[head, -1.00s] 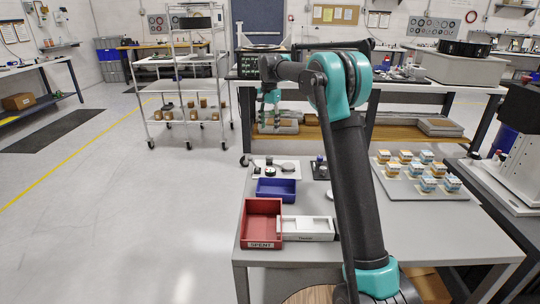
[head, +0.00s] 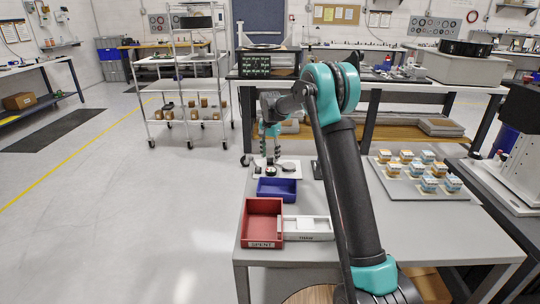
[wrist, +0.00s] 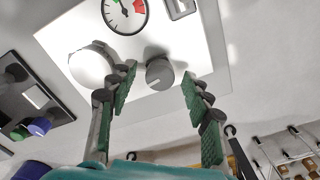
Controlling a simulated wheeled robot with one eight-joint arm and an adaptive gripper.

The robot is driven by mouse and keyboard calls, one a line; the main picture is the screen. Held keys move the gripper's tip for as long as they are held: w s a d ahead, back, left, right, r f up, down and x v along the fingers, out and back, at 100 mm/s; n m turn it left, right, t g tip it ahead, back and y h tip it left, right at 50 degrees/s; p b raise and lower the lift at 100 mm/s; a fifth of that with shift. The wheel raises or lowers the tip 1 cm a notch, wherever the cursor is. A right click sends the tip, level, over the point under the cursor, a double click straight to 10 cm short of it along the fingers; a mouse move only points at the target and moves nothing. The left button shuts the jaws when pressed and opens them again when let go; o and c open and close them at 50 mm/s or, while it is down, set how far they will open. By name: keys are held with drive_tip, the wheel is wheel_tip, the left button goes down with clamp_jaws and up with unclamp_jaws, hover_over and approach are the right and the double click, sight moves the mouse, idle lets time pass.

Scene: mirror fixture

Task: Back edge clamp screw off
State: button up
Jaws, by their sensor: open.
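A pale fixture plate (head: 290,175) lies on the near bench, behind the blue bin. In the wrist view the plate (wrist: 215,45) carries a grey knob with a white mark (wrist: 160,73), a bright round disc (wrist: 92,64), and a round dial with a red arc (wrist: 125,14). I cannot tell for certain which part is the back edge clamp screw. My gripper (wrist: 160,86) is open and empty, pointing at the plate. The grey knob appears between its green-padded fingertips, apart from both. In the head view my gripper (head: 269,148) hangs just over the plate's left part.
A blue bin (head: 276,188), a red bin labelled SPENT (head: 262,222) and a white tray (head: 307,228) stand in front. A dark board (wrist: 40,95) with green and purple knobs lies beside the plate. A tray of several small boxes (head: 408,190) is at right.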

clamp_jaws()
idle(0.3)
drive_tip(key=shift+n, duration=0.3)
